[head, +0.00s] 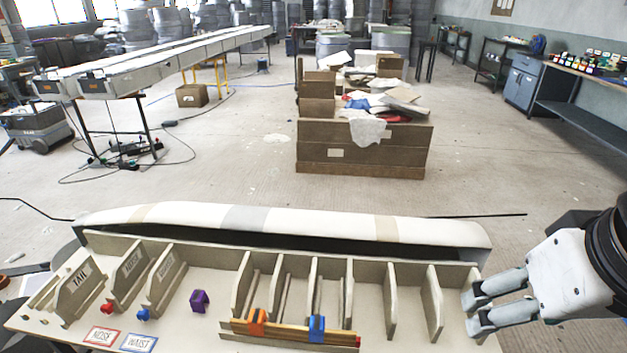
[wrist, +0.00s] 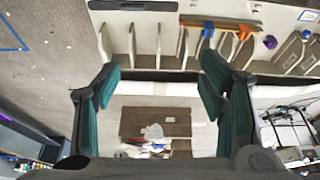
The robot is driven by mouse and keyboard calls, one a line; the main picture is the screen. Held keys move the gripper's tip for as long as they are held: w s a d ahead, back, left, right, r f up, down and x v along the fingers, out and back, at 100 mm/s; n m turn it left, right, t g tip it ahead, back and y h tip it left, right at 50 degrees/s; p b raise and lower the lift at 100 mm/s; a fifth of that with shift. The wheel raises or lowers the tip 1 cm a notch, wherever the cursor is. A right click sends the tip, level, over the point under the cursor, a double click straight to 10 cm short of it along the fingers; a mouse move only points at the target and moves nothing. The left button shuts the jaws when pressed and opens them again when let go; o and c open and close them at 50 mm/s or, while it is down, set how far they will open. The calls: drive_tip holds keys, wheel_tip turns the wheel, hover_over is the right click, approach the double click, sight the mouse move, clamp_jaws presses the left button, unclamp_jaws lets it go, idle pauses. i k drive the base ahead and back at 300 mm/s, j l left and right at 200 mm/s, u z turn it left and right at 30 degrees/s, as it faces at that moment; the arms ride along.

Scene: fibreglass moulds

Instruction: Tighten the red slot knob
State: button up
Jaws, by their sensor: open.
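A small red knob (head: 107,308) sits at the front foot of an upright template plate (head: 128,268) in the left part of the mould jig (head: 215,325). A blue knob (head: 143,314) sits beside it, to the right. A red-framed label (head: 101,336) and a blue-framed label reading WAIST (head: 138,343) lie in front of them. My gripper (head: 468,312) is open and empty at the jig's right end, far from the red knob. In the wrist view the open fingers (wrist: 158,85) have nothing between them; I cannot make out the red knob there.
A wooden bar (head: 285,333) with orange (head: 257,321) and blue (head: 317,328) clamps lies along the jig's front. A purple block (head: 199,300) stands left of it. Upright ribs stand behind. A long pale curved panel (head: 300,222) runs along the back. A wooden crate (head: 365,150) stands beyond.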

sight(107, 308)
drive_tip(key=u, duration=1.7)
